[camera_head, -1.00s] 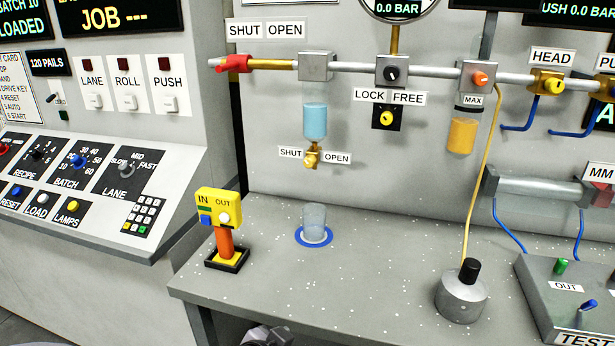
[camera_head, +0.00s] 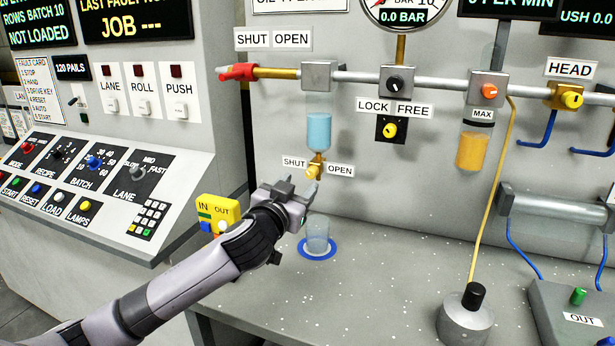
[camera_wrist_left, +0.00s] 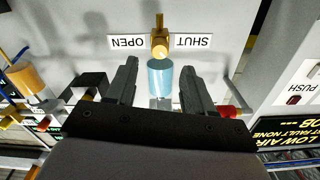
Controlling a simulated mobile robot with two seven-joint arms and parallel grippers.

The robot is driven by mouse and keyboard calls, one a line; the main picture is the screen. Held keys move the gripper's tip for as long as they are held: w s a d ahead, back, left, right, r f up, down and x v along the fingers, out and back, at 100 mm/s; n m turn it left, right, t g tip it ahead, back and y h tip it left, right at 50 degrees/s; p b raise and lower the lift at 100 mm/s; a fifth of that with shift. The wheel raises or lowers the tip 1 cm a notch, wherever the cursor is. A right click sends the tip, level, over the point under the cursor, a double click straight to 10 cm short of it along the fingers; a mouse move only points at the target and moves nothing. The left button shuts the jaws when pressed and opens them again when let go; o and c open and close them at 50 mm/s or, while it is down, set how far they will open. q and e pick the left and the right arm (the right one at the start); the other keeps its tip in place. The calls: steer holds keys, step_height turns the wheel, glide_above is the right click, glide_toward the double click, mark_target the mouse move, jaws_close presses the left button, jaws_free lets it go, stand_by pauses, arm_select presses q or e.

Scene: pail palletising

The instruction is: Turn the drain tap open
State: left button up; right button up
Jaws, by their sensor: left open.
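The brass drain tap (camera_head: 314,171) sits under the clear bowl of blue liquid (camera_head: 319,131), between the SHUT label (camera_head: 294,162) and the OPEN label (camera_head: 340,170). My left gripper (camera_head: 301,188) is open, just in front of and slightly below the tap in the head view. In the left wrist view, which is upside down, the tap (camera_wrist_left: 159,45) shows beyond and between the two spread fingers, apart from them. A clear cup (camera_head: 317,236) stands on a blue ring (camera_head: 318,255) below. My right gripper is not in view.
A yellow IN/OUT button box (camera_head: 218,213) stands on the bench left of the cup, partly behind my left arm. A red-handled valve (camera_head: 238,72) is above left. A grey weight-like pot (camera_head: 466,318) stands at right. The bench middle is clear.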

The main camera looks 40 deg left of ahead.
mark_target(309, 174)
arm_select(q)
steer(key=shift+p+x, duration=0.55)
steer(key=shift+x, duration=2.4)
steer(key=shift+s, duration=0.1)
steer(key=shift+c, duration=0.4)
jaws_close()
